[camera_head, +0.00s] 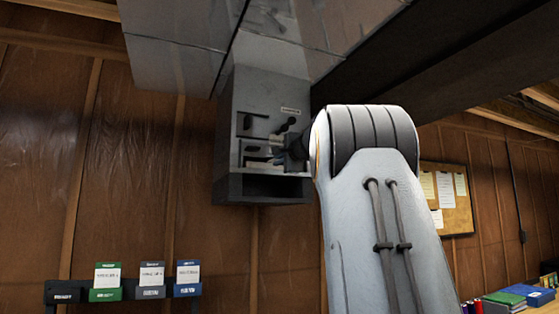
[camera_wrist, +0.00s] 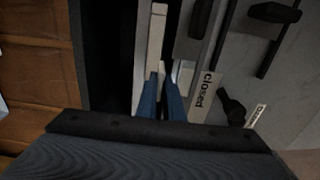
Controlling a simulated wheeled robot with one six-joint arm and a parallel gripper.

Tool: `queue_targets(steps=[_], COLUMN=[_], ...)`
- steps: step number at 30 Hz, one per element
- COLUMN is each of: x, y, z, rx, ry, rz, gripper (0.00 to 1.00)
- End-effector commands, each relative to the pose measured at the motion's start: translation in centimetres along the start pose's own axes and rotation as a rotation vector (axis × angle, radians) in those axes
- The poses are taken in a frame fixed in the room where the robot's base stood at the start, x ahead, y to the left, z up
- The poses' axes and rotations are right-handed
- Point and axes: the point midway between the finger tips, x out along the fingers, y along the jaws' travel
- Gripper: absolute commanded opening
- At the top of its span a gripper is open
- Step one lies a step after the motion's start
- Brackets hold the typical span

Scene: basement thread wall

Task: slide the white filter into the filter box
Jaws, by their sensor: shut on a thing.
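The grey filter box (camera_head: 268,95) hangs against the wood-panelled wall under large metal ducting. My gripper (camera_head: 278,152) is at the right part of its front, partly hidden by my arm. In the wrist view, the two blue fingers of my gripper (camera_wrist: 163,92) are shut on a narrow pale piece that looks like the edge of the white filter (camera_wrist: 157,28). This edge lies in line with a slot in the box front. How deep the filter sits is hidden.
In the wrist view, a "closed" label (camera_wrist: 205,90) and a dark knob (camera_wrist: 231,106) are right of the fingers. A dark opening (camera_head: 265,188) runs along the box's lower front. Labelled card holders (camera_head: 107,281) are at lower left; a noticeboard (camera_head: 452,219) hangs at right.

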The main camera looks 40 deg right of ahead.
Motion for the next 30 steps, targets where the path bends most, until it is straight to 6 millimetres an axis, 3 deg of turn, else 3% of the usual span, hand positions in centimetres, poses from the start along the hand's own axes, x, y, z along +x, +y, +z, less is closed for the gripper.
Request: queue_targets(steps=[13,15,18,30], x=[0.80,0.80,0.80,-0.03], y=[-0.05,-0.04,-0.03,0.04], z=[0.04,0.03,0.02,-0.04], rx=[0.000,0.000,0.000,-0.001], ry=[0.000,0.000,0.000,0.001], rz=[-0.001,-0.001,0.000,-0.001], gripper=[0.00,0.16,0.29,0.29])
